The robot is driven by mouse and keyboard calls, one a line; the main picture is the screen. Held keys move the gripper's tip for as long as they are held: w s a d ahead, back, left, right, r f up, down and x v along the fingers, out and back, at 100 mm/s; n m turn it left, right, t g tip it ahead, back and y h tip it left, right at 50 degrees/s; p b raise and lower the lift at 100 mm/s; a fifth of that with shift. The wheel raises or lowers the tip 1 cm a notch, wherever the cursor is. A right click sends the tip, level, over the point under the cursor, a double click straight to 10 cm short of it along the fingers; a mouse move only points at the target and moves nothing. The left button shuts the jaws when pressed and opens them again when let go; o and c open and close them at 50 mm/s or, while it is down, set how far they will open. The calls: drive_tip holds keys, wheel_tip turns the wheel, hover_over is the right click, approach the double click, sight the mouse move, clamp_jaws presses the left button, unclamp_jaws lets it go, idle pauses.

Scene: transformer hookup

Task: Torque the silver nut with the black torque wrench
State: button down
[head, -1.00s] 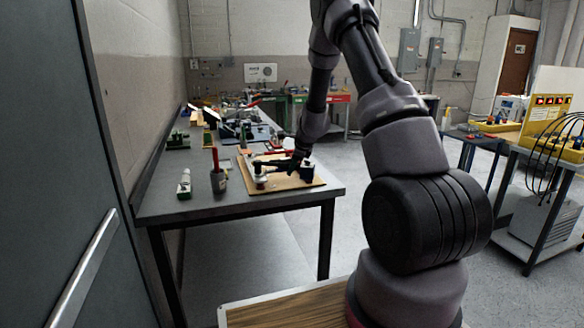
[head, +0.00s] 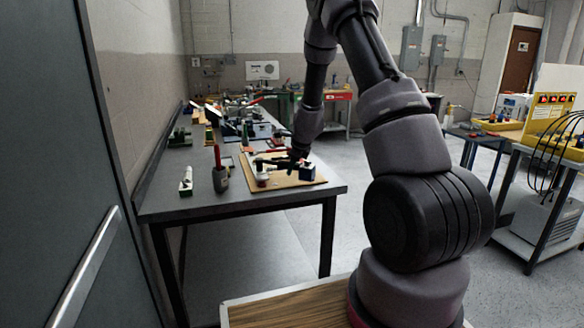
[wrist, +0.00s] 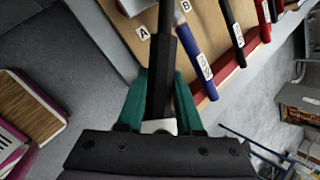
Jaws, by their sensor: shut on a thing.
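My gripper (wrist: 161,98), with teal fingers, is shut on a long black bar (wrist: 165,55) that looks like the black torque wrench. A pale label shows at its near end, and the bar runs up out of the wrist view. In the head view my gripper (head: 298,156) is above the wooden board (head: 283,184), and a dark bar reaches left from it over a small white-and-red post (head: 262,179). A dark block with a pale top (head: 307,173) stands on the board's right side. The silver nut is too small to make out, and I cannot tell whether the wrench touches anything.
A grey cup with a red-handled tool (head: 220,178) and a small green-and-white item (head: 186,182) stand left of the board. More tools crowd the bench's far end. In the wrist view, blue (wrist: 197,62), black (wrist: 233,35) and red handles lie by the board's edge.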

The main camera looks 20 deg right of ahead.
drive_tip(key=shift+s+a, duration=0.15)
drive_tip(key=shift+a, duration=0.2)
drive_tip(key=shift+s+a+m+h, duration=0.5)
drive_tip(key=shift+s+m, duration=0.1)
drive_tip(key=shift+m, duration=0.4)
drive_tip(key=shift+s, duration=0.1)
drive_tip(key=shift+s+a+m+h, duration=0.5)
drive_tip(key=shift+s+a+m, duration=0.1)
drive_tip(key=shift+a+m, duration=0.3)
